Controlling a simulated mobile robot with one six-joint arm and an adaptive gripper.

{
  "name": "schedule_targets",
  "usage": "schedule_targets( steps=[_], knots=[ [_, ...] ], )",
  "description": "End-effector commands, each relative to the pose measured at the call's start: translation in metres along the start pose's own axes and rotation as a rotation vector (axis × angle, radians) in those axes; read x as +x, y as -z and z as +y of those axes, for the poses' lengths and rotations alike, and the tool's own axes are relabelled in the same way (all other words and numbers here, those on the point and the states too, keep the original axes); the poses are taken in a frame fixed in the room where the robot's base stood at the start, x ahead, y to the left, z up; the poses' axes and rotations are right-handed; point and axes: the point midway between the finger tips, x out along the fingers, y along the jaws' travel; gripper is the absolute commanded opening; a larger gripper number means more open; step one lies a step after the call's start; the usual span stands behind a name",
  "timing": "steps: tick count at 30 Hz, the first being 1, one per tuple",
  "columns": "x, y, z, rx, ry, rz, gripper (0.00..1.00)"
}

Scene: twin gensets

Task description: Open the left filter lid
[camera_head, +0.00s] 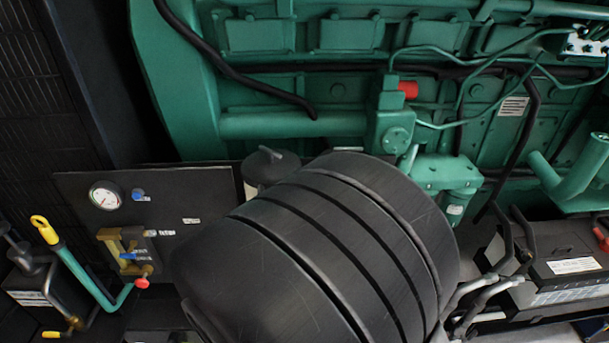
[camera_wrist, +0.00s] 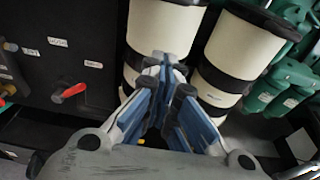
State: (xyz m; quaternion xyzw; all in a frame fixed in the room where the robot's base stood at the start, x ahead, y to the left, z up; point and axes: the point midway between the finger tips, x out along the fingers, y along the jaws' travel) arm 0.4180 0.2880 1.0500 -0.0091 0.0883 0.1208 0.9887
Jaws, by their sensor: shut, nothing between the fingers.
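Two cream filter canisters with black bands stand side by side in the wrist view, the left filter (camera_wrist: 160,28) and the right filter (camera_wrist: 241,44). The right one has a black lid (camera_wrist: 262,14). The left filter's top is mostly cut off by the upper picture edge. In the head view a dark grey round cap with a raised handle (camera_head: 270,158) shows behind my arm; it appears to be the left filter lid, lying closed. My gripper (camera_wrist: 166,68), with blue-sided fingers, is shut and empty in front of the left filter. Contact cannot be told.
A black panel (camera_head: 75,190) with a gauge (camera_head: 105,195) and brass valve (camera_head: 125,250) stands left. A red-handled valve (camera_wrist: 70,92) is left of my gripper. The green engine (camera_head: 290,90) fills the back. A battery (camera_head: 565,255) sits right. My dark arm covers the middle.

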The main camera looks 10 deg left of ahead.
Motion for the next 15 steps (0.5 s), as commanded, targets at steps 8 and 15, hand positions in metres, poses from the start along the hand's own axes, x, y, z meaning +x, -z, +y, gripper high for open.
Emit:
schedule_targets(
  steps=[8, 15],
  knots=[
    [0.050, 0.001, -0.003, 0.004, 0.008, -0.003, 0.00],
    [0.101, 0.000, -0.004, 0.004, 0.008, -0.003, 0.00]
  ],
)
